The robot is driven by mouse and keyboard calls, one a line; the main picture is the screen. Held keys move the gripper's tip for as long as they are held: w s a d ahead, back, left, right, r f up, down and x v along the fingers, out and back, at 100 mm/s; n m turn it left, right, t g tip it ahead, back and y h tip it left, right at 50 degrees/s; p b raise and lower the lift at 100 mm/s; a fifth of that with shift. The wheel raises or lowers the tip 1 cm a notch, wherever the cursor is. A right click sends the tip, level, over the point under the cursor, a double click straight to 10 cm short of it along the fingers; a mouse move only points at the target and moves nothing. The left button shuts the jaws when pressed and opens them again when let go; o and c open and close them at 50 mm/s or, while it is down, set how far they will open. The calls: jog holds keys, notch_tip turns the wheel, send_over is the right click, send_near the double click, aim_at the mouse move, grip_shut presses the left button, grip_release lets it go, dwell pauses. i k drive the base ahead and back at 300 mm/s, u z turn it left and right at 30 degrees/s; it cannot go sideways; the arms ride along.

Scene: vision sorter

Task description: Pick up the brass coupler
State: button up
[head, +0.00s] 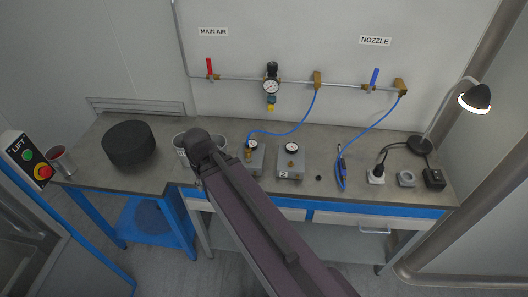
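No loose brass coupler can be made out for certain. A small brass fitting (248,152) shows at the end of a blue hose on the left gauge box (255,167). Another small brass piece (290,164) shows on the front of the gauge box marked 2 (283,173). Brass-coloured blocks (317,78) (400,87) sit on the wall pipe. My dark arm crosses the middle of the picture, its rounded joint in front of the bench. My gripper cannot be seen, so its state is hidden.
A black round block (129,143) and a metal cup (61,159) stand on the left bench. Pale containers (181,141) are partly behind my arm. A blue tool (342,168), plug block (376,175), grey ring (407,178) and lamp (420,144) stand at right.

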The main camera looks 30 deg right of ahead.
aim_at(248, 154)
jog(key=z, duration=0.65)
jog(key=k, duration=0.95)
jog(key=u, duration=0.05)
jog(key=i, duration=0.9)
